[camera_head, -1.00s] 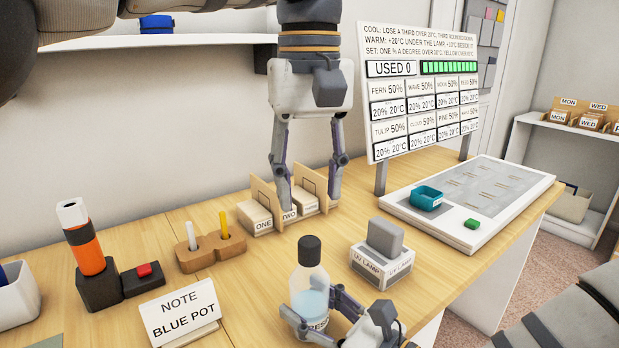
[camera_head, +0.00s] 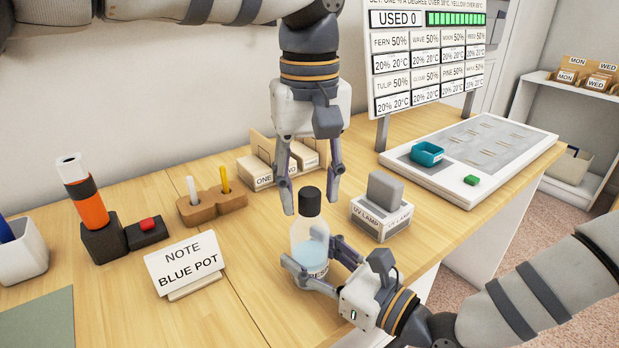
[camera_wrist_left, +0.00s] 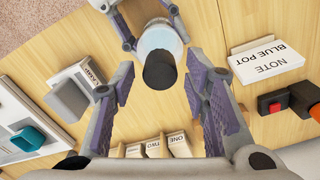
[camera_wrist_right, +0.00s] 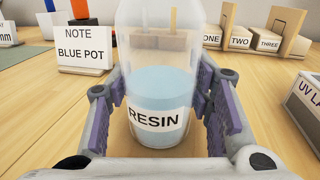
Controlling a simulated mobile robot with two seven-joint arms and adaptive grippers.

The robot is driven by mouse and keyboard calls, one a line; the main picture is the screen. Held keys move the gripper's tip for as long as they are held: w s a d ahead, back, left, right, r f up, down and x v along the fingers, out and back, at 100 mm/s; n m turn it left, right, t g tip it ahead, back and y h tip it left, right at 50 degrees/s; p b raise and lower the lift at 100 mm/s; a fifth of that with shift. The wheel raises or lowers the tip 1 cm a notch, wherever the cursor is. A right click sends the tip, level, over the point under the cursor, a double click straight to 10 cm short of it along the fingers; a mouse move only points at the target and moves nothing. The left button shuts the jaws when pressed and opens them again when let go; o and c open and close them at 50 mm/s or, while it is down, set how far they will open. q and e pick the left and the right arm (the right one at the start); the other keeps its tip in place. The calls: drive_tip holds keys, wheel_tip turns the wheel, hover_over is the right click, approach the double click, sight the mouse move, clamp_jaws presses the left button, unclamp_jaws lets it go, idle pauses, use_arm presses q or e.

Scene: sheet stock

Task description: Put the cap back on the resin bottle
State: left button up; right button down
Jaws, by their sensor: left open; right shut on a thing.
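The clear resin bottle (camera_head: 310,245), with pale blue liquid and a RESIN label, stands upright on the table; it also shows in the right wrist view (camera_wrist_right: 158,95). A black cap (camera_head: 310,200) sits on top of its neck; how tightly it sits cannot be told. My right gripper (camera_head: 311,262) is shut on the bottle's lower body. My left gripper (camera_head: 311,196) is open and points down, its fingertips around or just above the cap. In the left wrist view the cap (camera_wrist_left: 160,70) lies beyond and between the open fingers.
The UV lamp (camera_head: 382,208) stands close right of the bottle. A NOTE BLUE POT sign (camera_head: 187,265) and a wooden holder (camera_head: 212,206) stand to the left. Numbered boxes (camera_head: 255,172) stand behind. Bare table lies between bottle and sign.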

use_arm(q)
clamp_jaws()
drive_tip(key=m, duration=0.8)
drive_tip(key=shift+m, duration=0.3)
drive_tip(key=m, duration=0.7)
drive_tip(key=shift+m, duration=0.3)
drive_tip(key=shift+o, duration=0.5)
unclamp_jaws()
